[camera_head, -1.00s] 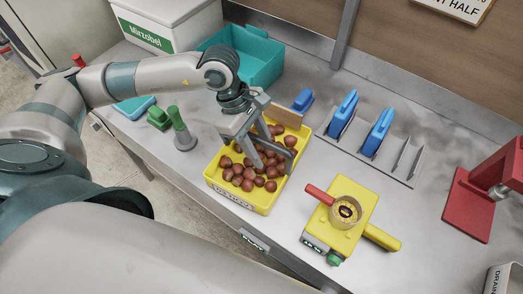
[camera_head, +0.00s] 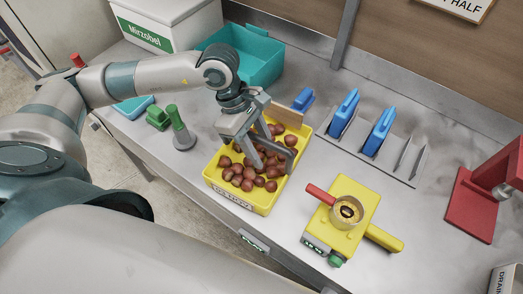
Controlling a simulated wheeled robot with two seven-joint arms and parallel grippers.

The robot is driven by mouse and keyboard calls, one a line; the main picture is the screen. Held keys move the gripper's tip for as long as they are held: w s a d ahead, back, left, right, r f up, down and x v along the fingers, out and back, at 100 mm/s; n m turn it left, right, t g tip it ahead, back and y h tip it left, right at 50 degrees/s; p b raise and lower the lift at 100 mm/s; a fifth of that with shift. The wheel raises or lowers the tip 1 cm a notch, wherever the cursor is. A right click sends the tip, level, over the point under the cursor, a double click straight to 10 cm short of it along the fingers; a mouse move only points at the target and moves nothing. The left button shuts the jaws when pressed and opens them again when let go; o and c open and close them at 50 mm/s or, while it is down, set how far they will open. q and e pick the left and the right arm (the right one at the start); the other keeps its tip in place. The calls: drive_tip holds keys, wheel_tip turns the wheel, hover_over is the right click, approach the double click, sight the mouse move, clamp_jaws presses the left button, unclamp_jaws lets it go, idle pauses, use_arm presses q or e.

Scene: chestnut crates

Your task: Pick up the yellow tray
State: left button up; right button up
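The yellow tray (camera_head: 261,207) stands on the metal bench near the middle of the head view. It is filled with several brown chestnuts (camera_head: 247,183) and has a label on its front wall. My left gripper (camera_head: 271,163) reaches down over the tray from the upper left. Its two grey fingers are spread apart, with the tips low among the chestnuts. I cannot tell whether a finger touches the tray. My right gripper is not in view.
A yellow device (camera_head: 340,215) with a red handle stands right of the tray. A green-handled tool (camera_head: 180,130) stands left. A teal bin (camera_head: 258,62) and white box (camera_head: 170,22) are behind. Blue-handled tools (camera_head: 378,132) sit in a rack, and a red stand (camera_head: 470,205) is far right.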

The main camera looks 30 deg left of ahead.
use_arm(q)
clamp_jaws()
idle(1.5)
